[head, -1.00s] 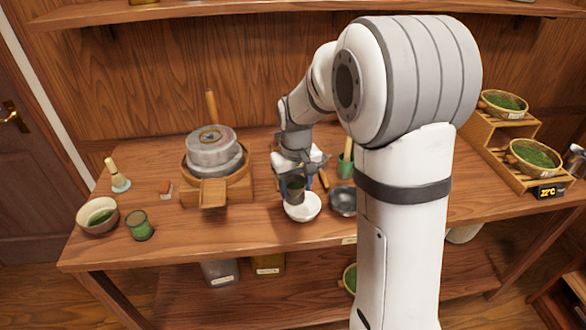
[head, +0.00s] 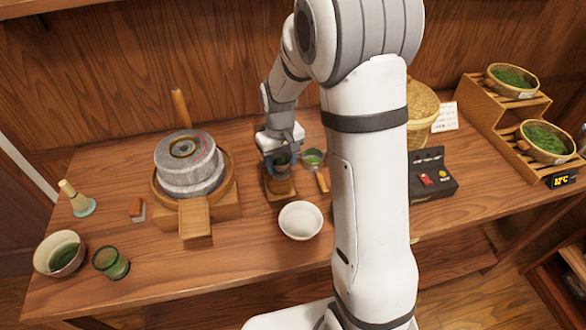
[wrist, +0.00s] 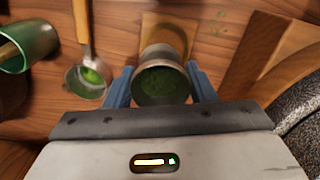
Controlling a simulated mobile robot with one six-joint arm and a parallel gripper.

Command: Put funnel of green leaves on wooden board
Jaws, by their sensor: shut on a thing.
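The funnel of green leaves (wrist: 160,84) is a grey metal cup with green leaf inside. My gripper (wrist: 161,90) is shut on it, one blue finger on each side, with its mouth facing the wrist camera. In the head view my gripper (head: 281,157) is behind the white bowl, and the funnel (head: 279,184) shows below the fingers, upright. The small wooden board (wrist: 178,22) shows directly beyond the funnel in the wrist view, and its edge (head: 282,197) shows under it in the head view. Whether the funnel touches the board I cannot tell.
A stone mill (head: 188,162) on a wooden stand is to the left. The white bowl (head: 300,221) is in front. A metal scoop with green powder (wrist: 88,80) lies close beside the funnel, and a green cup (wrist: 30,45) is past it. A dark control box (head: 432,178) is right.

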